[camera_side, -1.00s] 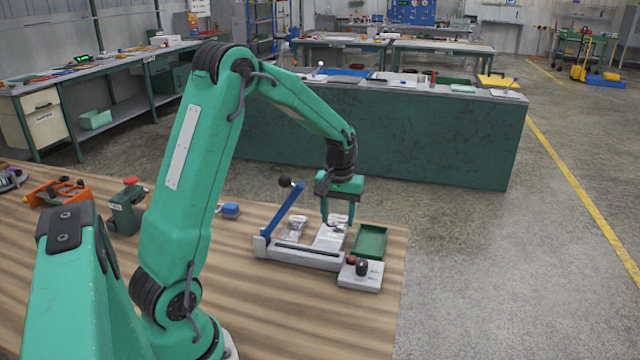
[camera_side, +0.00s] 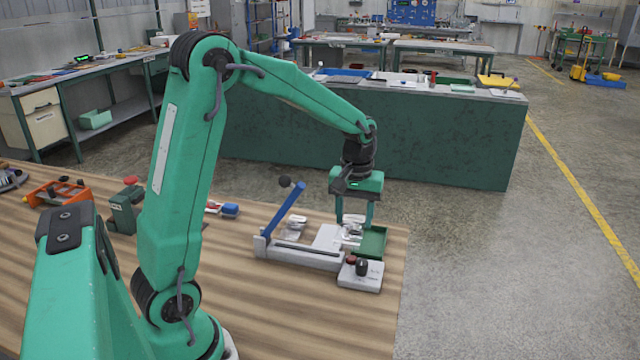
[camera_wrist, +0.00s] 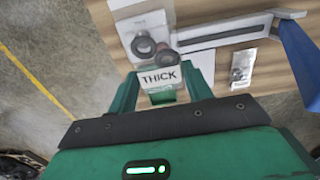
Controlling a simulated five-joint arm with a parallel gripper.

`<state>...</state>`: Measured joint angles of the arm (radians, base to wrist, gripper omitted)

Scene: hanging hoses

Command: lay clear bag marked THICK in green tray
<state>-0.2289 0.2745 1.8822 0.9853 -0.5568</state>
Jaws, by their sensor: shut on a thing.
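My gripper (camera_side: 356,220) is shut on a clear bag (camera_side: 349,232). The green tray (camera_side: 370,242) lies on the wooden table, just right of and below the bag in the side view. The bag is at the tray's left edge; I cannot tell whether they touch. The fingers partly hide the tray.
A grey sealer with a raised blue lever (camera_side: 287,210) stands left of the tray. Another clear bag (camera_side: 296,226) lies behind its bar and also shows in the wrist view (camera_wrist: 243,64). A small box with red and black knobs (camera_side: 360,272) stands in front of the tray.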

